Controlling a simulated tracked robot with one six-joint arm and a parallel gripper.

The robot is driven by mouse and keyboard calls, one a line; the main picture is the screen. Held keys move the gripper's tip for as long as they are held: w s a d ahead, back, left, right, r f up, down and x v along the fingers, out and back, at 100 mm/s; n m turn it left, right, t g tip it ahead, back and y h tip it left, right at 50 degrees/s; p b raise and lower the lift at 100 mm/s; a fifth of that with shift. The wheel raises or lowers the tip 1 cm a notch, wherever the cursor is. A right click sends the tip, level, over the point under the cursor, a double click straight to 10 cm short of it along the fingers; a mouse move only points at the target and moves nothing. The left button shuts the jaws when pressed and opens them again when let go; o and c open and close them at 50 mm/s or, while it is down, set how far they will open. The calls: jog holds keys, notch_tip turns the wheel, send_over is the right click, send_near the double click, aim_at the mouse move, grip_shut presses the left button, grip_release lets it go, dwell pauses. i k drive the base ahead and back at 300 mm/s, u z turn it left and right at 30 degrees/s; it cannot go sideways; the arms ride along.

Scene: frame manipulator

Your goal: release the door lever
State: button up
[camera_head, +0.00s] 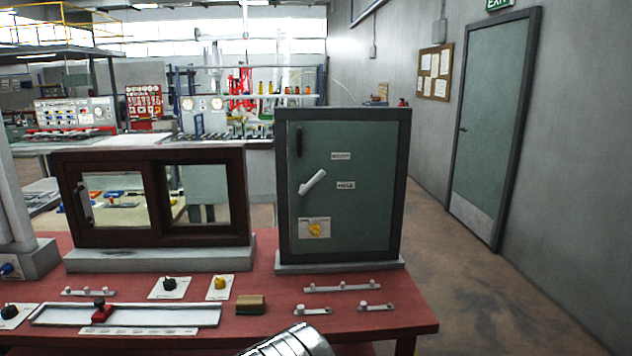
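The door lever (312,183) is a light grey handle on the left part of a small green cabinet door (360,215) with a dark frame. It is tilted, with one end up to the right and the other down to the left. The door looks shut in its frame. My gripper's fingers are not in view. Only a silver, ribbed rounded part, which seems to be mine, shows at the bottom edge, well below and apart from the lever.
The cabinet stands on a red table (385,323). A brown sliding-window frame (155,156) stands to its left. In front lie a rail with a red slider (102,311), knobs, a brown block (250,304) and small grey bars (342,287). Floor is clear at right.

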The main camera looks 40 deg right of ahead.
aim_at(304, 188)
jog(key=k, duration=1.25)
jog(key=z, duration=0.5)
jog(key=i, duration=1.2)
jog(key=u, duration=0.35)
jog(key=i, duration=0.85)
jog(key=u, duration=0.65)
